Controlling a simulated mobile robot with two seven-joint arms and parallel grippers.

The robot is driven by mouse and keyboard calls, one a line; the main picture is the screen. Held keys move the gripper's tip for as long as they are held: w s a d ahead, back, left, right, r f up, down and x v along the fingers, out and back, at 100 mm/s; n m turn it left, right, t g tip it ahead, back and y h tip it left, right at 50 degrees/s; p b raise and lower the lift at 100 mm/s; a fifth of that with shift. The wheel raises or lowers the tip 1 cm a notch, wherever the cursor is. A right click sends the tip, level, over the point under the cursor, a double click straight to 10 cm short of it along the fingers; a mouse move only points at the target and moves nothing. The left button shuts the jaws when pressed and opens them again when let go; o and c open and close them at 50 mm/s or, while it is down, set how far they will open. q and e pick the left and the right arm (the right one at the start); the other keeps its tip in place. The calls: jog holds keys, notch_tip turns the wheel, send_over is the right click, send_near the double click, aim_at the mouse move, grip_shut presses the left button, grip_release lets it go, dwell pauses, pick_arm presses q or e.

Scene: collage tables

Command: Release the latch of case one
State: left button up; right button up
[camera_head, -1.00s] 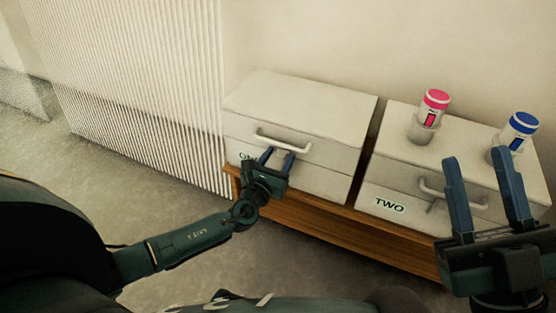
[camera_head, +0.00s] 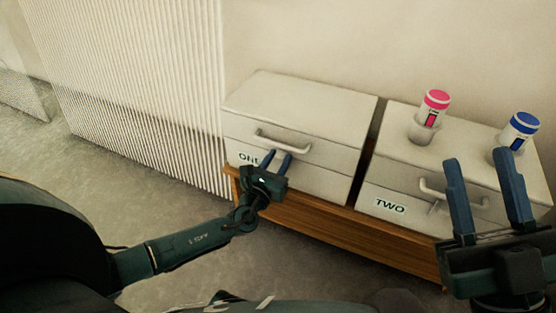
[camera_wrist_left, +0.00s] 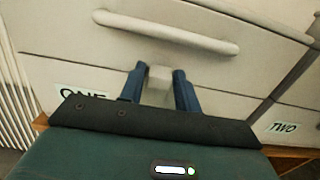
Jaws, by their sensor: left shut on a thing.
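Case one (camera_head: 300,104) is a white box with a bar handle (camera_head: 283,141) on its front and a label reading ONE. In the left wrist view, its latch (camera_wrist_left: 159,84), a small pale block, sits below the handle (camera_wrist_left: 165,33). My left gripper (camera_head: 278,157) is at the front of case one, and its two blue fingers are shut on the latch, one on each side. The fingers hide the latch in the head view. My right gripper (camera_head: 483,165) is open and empty, in front of case two.
Case two (camera_head: 400,135) stands to the right on the same wooden table (camera_head: 340,226). A pink-capped container (camera_head: 434,105) and a blue-capped container (camera_head: 519,130) stand on its top. A ribbed wall panel (camera_head: 140,80) is left of case one.

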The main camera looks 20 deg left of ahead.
aim_at(279, 161)
pick_arm(q)
jog(key=shift+s+f+t, duration=0.15)
jog(key=shift+f+t, duration=0.15)
jog(key=shift+s+f+t+b, duration=0.3)
jog(key=shift+s+t, duration=0.2)
jog(key=shift+t, duration=0.5)
jog(key=shift+s+f+t, duration=0.35)
jog(key=shift+t, duration=0.65)
jog(key=shift+s+f+t, duration=0.2)
jog(key=shift+f+t, duration=0.15)
jog(key=shift+t, duration=0.35)
pick_arm(e)
jog(key=shift+s+r+n+y, duration=0.2)
jog(key=shift+r+n+y, duration=0.55)
jog(key=shift+n+y, duration=0.25)
pick_arm(q)
jog(key=shift+s+f+t, duration=0.1)
jog(key=shift+t, duration=0.2)
jog(key=o, duration=0.8)
